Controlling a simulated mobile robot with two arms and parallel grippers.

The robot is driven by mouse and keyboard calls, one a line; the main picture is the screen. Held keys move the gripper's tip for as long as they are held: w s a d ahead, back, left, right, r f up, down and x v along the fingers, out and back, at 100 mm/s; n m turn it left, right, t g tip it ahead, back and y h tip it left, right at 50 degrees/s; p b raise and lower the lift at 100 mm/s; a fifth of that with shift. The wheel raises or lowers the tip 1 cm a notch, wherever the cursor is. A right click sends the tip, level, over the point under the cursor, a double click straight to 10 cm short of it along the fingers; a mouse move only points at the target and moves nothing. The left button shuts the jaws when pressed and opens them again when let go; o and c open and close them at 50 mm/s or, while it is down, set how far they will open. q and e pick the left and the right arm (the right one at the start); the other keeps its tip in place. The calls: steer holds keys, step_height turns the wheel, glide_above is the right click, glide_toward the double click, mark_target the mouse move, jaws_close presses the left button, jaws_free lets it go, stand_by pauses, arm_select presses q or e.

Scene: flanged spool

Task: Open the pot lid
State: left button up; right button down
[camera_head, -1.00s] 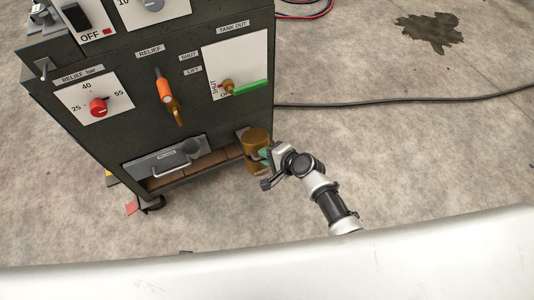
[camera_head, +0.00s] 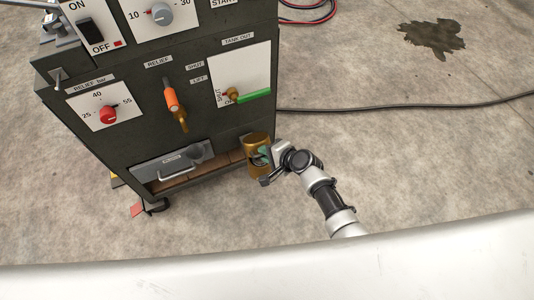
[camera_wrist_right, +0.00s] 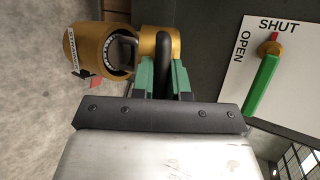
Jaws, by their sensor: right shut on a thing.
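The pot is a brass cylinder (camera_head: 257,167) low at the cabinet's right corner. In the right wrist view it (camera_wrist_right: 72,50) lies at the left, with a label on its side. Its round mouth shows a dark inside with a grey loop in it. A brass lid (camera_wrist_right: 152,40) with a black handle (camera_wrist_right: 163,62) is beside the mouth; its far part is hidden. My right gripper (camera_head: 264,155), with green fingers (camera_wrist_right: 163,80), is shut on the black handle. My left gripper is not in view.
The dark cabinet (camera_head: 215,130) carries a red knob (camera_head: 108,115), an orange lever (camera_head: 171,98), a green-handled valve (camera_head: 252,97) and a drawer handle (camera_head: 180,169). A black cable (camera_head: 400,113) lies on the floor. The floor at right is largely clear.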

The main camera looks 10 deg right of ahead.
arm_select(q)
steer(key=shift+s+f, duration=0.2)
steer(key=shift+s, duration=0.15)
arm_select(e)
steer(key=shift+w+r, duration=0.2)
steer(key=shift+r, duration=0.05)
steer(key=c, duration=1.1)
jaws_free()
steer(key=shift+c, duration=0.2)
